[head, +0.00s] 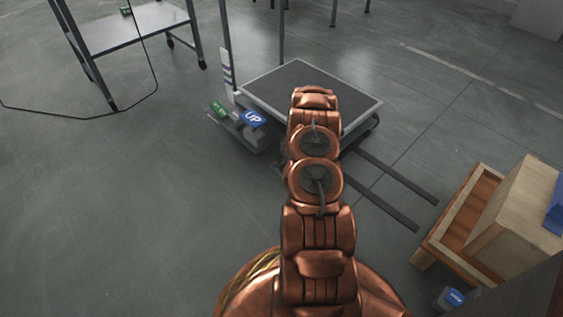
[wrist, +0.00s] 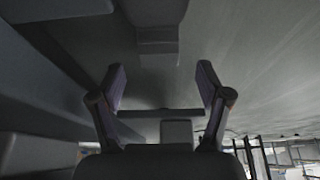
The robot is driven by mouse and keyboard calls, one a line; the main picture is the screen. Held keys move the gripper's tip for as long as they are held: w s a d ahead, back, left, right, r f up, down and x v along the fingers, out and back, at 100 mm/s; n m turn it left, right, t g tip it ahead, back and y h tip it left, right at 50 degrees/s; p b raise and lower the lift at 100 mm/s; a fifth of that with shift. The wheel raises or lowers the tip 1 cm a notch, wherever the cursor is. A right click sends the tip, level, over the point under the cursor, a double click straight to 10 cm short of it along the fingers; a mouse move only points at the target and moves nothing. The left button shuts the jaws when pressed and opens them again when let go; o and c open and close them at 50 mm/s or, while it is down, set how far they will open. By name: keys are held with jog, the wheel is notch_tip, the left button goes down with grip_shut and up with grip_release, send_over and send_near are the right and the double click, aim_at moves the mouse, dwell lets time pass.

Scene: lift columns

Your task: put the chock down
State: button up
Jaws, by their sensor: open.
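My gripper (wrist: 161,78) shows in the wrist view with its two dark fingers spread apart and nothing held between them. In the head view my arm hides it. A small grey block (wrist: 157,40) lies beyond the fingertips in the wrist view, apart from them; I cannot tell whether it is the chock. Another grey block-like shape (wrist: 177,132) shows between the finger bases, also unclear. No chock can be made out for certain in the head view. The lift (head: 345,88) with a dark platform top stands behind my arm, which covers part of it.
A blue UP sign (head: 253,119) and a green sign (head: 218,110) sit at the lift's left. Two dark rails (head: 385,205) run along the floor to its right. A wooden box (head: 515,205) stands on a wooden tray (head: 432,247). A metal cart (head: 130,30) stands upper left. Left floor is mostly clear.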

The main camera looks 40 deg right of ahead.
jog(key=w+a+r+y+p, duration=0.1)
jog(key=a+r, duration=0.6)
jog(key=r, duration=0.2)
jog(key=w+a+r+y+p, duration=0.1)
jog(key=w+a+r, duration=0.1)
jog(key=a+r, duration=0.7)
jog(key=s+a+r+n+g+y, duration=0.1)
jog(key=s+a+r, duration=0.1)
jog(key=a+r, duration=0.5)
jog(key=s+a+r+g+y, duration=0.1)
jog(key=s+a+r, duration=0.2)
jog(key=a+r, duration=0.4)
jog(key=s+a+r+g+h, duration=0.1)
jog(key=s+a+r+g, duration=0.1)
jog(key=s+a+r, duration=0.35)
jog(key=s+a+r+g, duration=0.1)
jog(key=s+a+r, duration=0.1)
jog(key=s+a, duration=0.6)
jog(key=s+r+g+h, duration=0.1)
jog(key=s+r, duration=0.1)
jog(key=s, duration=0.7)
jog(key=s+r+g+h, duration=0.1)
jog(key=s+r+h, duration=0.1)
jog(key=s, duration=0.8)
jog(key=shift+s+a+r+m, duration=0.25)
jog(key=shift+s+r+m, duration=0.05)
jog(key=shift+m, duration=0.1)
